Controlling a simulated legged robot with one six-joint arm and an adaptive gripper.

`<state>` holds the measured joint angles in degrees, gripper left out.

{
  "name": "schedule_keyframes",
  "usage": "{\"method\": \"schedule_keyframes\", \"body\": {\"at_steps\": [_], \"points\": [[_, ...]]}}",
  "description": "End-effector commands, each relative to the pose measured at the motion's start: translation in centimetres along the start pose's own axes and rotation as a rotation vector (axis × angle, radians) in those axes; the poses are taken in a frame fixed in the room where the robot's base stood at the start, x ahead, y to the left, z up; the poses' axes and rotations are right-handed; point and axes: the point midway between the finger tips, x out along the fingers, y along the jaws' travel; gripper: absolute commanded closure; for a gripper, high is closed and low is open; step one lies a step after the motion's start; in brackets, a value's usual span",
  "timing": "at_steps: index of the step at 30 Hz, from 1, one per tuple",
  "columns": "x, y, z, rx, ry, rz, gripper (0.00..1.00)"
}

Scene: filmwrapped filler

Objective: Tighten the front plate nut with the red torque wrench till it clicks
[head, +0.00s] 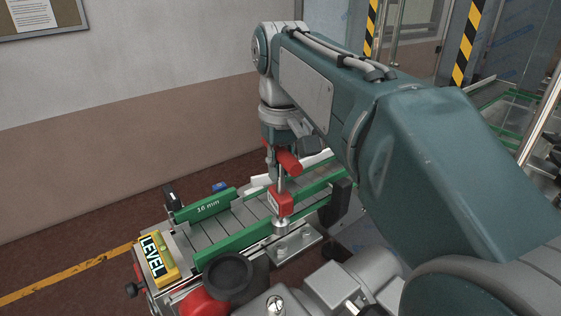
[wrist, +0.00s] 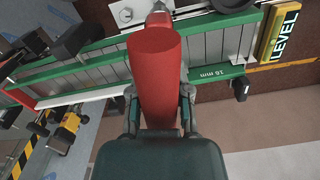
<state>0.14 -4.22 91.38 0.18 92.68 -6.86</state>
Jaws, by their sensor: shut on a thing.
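The red torque wrench (head: 288,160) is held upright by its red handle, which fills the middle of the wrist view (wrist: 157,75). My gripper (wrist: 158,112) is shut around the handle, a finger on each side; in the head view it points down above the conveyor (head: 275,140). The wrench's lower red block (head: 281,203) and metal socket end (head: 280,227) stand over the metal front plate (head: 298,246) at the near green rail. The nut under the socket is hidden, so I cannot tell whether the socket is seated on it.
A green guide marked "16 mm" (head: 206,206) lies along the conveyor's far side. A yellow LEVEL block (head: 157,261) sits at its left end. A black round knob (head: 235,275) is close to the plate's left. A wall (head: 120,120) stands behind.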

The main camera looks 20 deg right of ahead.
Motion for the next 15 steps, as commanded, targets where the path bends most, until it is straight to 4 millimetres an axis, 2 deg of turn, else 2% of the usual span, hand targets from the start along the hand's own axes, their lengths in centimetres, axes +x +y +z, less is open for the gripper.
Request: {"method": "schedule_keyframes", "body": {"at_steps": [15], "points": [[3.9,0.0,0.1,0.000,0.000,0.000,1.00]]}}
